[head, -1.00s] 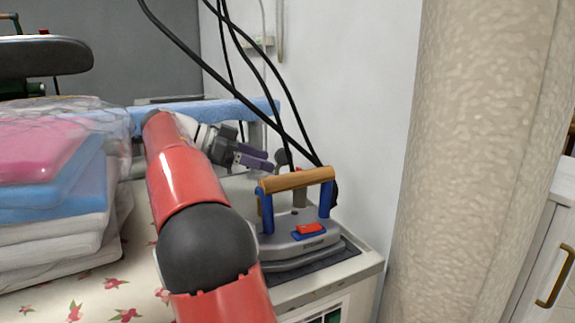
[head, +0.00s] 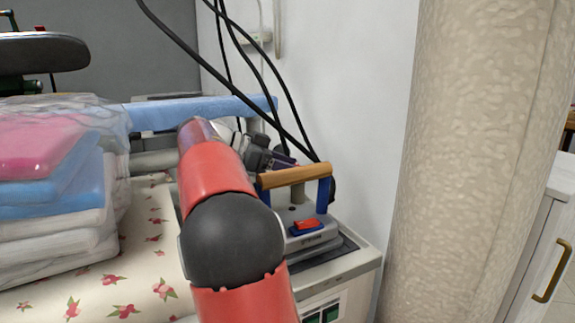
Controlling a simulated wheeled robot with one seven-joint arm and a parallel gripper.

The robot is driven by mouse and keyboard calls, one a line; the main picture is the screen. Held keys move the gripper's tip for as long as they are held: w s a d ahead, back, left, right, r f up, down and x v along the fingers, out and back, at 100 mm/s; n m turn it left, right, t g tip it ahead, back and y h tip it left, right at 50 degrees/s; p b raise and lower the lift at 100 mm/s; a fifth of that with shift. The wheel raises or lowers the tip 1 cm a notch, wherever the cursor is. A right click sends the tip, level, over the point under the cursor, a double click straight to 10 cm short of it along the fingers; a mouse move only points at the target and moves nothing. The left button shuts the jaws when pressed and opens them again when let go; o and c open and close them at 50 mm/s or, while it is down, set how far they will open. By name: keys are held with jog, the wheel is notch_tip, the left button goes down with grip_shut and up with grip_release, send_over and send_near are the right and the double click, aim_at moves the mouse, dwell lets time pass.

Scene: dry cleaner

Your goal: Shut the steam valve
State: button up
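My gripper (head: 284,160) reaches in behind the iron's wooden handle. Its purple fingertips are partly hidden by the handle, and I cannot see the gap between them. The steam iron (head: 312,240) is grey with a wooden handle, blue posts and a red button. It stands on the right end of the steam unit (head: 325,275), and my arm covers its left part. I cannot make out the steam valve; the area behind the iron's handle, where my fingertips are, is mostly hidden. I cannot tell whether the fingers touch anything there.
Black hoses (head: 262,75) hang down close to my gripper. A wall (head: 360,110) and a thick beige column (head: 465,150) bound the right side. Bagged folded laundry (head: 50,200) is stacked at left on a flowered board (head: 140,265). A blue padded bar (head: 180,113) runs behind my arm.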

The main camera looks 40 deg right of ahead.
jog(key=c, duration=0.6)
jog(key=b, duration=0.1)
jog(key=n+t+b, duration=0.1)
jog(key=b, duration=0.1)
jog(key=shift+s+a+f+h, duration=0.1)
jog(key=shift+s+f+h, duration=0.05)
jog(key=shift+f+h, duration=0.2)
jog(key=shift+s+n+t+h+b, duration=0.1)
jog(key=shift+n+t+h+b, duration=0.15)
jog(key=shift+n+t+b, duration=0.7)
jog(key=shift+r+b, duration=0.2)
jog(key=shift+b, duration=0.3)
jog(key=shift+r, duration=0.1)
jog(key=o, duration=1)
jog(key=shift+a, duration=0.1)
jog(key=v, duration=0.7)
jog(key=shift+a+r, duration=0.1)
jog(key=shift+a, duration=0.25)
